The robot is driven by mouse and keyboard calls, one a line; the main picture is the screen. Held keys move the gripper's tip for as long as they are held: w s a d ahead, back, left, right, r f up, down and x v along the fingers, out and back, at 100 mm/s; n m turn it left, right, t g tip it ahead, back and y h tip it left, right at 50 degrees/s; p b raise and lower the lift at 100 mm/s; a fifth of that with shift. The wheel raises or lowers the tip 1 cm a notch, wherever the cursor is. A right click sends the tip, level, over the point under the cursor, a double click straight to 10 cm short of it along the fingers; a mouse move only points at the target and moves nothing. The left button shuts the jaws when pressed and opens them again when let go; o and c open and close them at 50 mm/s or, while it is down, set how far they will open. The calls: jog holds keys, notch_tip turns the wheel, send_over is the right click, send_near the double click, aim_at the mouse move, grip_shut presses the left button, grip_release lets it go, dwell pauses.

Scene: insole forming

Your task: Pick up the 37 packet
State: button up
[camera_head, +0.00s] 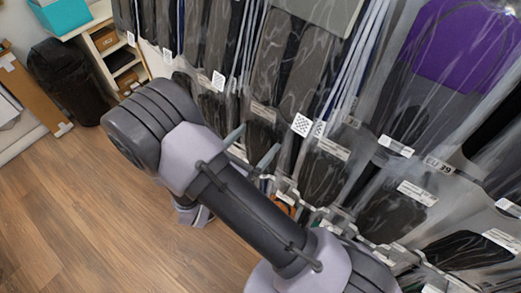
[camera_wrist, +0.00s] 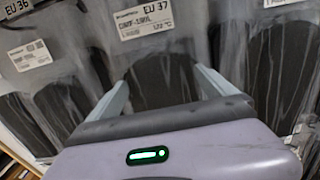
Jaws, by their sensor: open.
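The 37 packet (camera_wrist: 142,20) is a clear bag with a white label reading "EU 37", at the top middle of the wrist view. Dark insole shapes show through its plastic below the label. My gripper (camera_wrist: 162,78) is open, its two pale fingers pointing at this packet with the dark insole part between them in the picture. I cannot tell whether the fingers touch the plastic. In the head view my gripper (camera_head: 260,137) is open in front of the hanging packets. The number 37 cannot be read there.
The "EU 36" packet (camera_wrist: 36,55) hangs to the left in the wrist view, and another packet (camera_wrist: 278,70) to the right. In the head view an "EU 39" packet (camera_head: 405,208) hangs at right. A black bin (camera_head: 66,80) stands at left; wooden floor (camera_head: 90,200) is clear.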

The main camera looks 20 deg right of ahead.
jog(key=c, duration=2)
jog(key=shift+o, duration=0.2)
jog(key=shift+r, duration=0.1)
